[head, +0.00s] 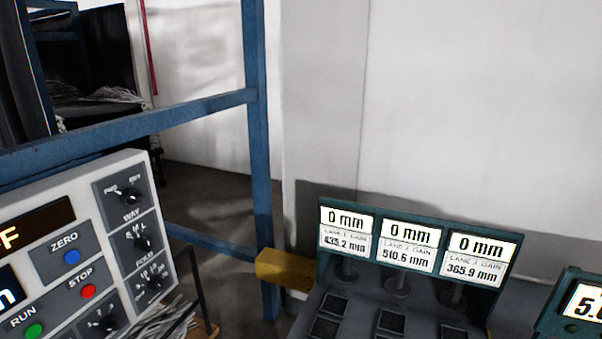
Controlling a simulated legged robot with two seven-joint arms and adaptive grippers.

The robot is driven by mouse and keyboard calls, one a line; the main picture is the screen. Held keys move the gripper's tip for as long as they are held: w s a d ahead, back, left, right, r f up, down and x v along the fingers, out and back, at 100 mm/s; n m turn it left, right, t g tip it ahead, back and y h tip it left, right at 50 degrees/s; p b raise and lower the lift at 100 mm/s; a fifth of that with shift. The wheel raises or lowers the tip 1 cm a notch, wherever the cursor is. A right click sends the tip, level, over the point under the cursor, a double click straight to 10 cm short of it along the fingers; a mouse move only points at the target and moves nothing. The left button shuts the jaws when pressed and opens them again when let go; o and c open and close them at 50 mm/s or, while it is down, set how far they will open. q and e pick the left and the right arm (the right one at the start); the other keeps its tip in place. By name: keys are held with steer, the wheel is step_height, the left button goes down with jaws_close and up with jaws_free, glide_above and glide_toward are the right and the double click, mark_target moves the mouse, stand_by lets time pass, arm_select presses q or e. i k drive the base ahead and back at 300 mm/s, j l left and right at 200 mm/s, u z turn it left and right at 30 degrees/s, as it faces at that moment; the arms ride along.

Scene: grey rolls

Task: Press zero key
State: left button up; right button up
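The zero key is a round blue button (72,257) under the label ZERO on a grey control panel (80,213) at the lower left of the head view. The panel is tilted in the picture and cut off by the left edge. Below the blue button are a red STOP button (88,291) and a green RUN button (33,330). Neither of my grippers is in view, and nothing touches the blue button.
Black rotary knobs (131,195) line the panel's right side. A blue frame post (258,150) and rail (150,118) stand behind it. A display unit (410,245) reading 0 mm in three lanes stands right of centre. A yellow block (285,267) sits beside it.

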mark_target(71, 256)
steer(key=u, duration=1.45)
